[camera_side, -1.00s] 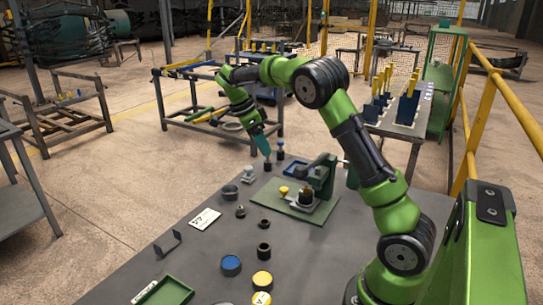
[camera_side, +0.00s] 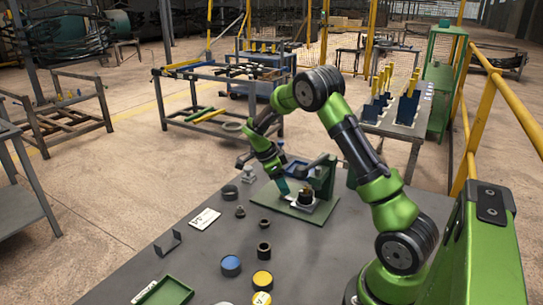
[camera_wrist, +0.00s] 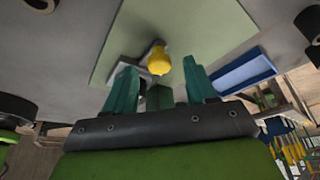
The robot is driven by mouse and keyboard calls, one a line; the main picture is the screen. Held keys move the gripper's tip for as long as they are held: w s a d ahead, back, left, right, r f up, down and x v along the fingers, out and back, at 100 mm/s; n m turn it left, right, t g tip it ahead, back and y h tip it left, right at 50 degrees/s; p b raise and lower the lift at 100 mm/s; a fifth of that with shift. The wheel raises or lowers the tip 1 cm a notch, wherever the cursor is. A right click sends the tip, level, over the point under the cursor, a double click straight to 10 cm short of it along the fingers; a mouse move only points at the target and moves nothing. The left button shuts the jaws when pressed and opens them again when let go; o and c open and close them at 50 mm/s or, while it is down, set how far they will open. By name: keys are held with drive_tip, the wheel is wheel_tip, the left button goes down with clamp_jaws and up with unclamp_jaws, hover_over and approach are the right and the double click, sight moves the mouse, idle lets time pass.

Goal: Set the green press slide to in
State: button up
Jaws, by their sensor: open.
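The green press (camera_side: 323,177) stands on a flat green base plate (camera_side: 263,196) on the bench. A yellow knob (camera_wrist: 159,62) on a small grey block (camera_wrist: 127,69) shows above the plate in the wrist view; I take it for the slide's handle. My gripper (camera_side: 284,190) is over the left part of the plate and hides the knob in the side view. In the wrist view, my gripper (camera_wrist: 160,70) is open, with one teal finger on each side of the knob's line. I cannot tell whether the fingers touch it. The slide's exact position is unclear.
A white card (camera_side: 204,219) lies to the left.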

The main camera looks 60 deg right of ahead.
drive_tip(key=shift+s+d+f, duration=0.15)
drive_tip(key=shift+f, duration=0.4)
clamp_jaws()
